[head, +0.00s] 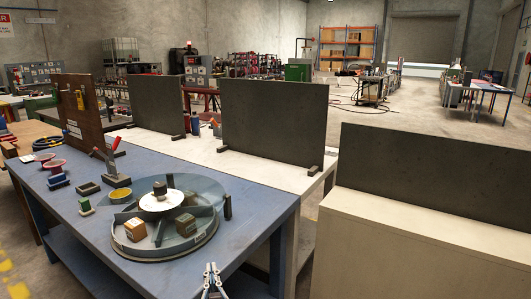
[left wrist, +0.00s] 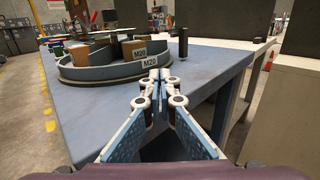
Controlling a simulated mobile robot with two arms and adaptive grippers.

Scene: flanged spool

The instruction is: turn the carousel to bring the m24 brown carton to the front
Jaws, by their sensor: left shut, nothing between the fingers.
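The round grey carousel (head: 208,238) lies on the blue table, with divider walls, a white hub (head: 162,201) and a dark knob (head: 160,188). A brown carton (head: 135,230) with a pale label sits in its front-left part. Another brown carton (head: 186,225) sits front right. In the left wrist view a brown carton (left wrist: 128,50) reads M20, and a second M20 label is on the rim. I cannot read M24 anywhere. My left gripper (head: 211,268) is shut and empty, in front of the carousel near the table edge; its fingertips (left wrist: 154,76) appear apart from the rim.
A dark upright post (head: 227,206) stands at the carousel's right. Dark panels (head: 273,113) stand on the pale bench behind. The blue table top (head: 262,205) is clear at right.

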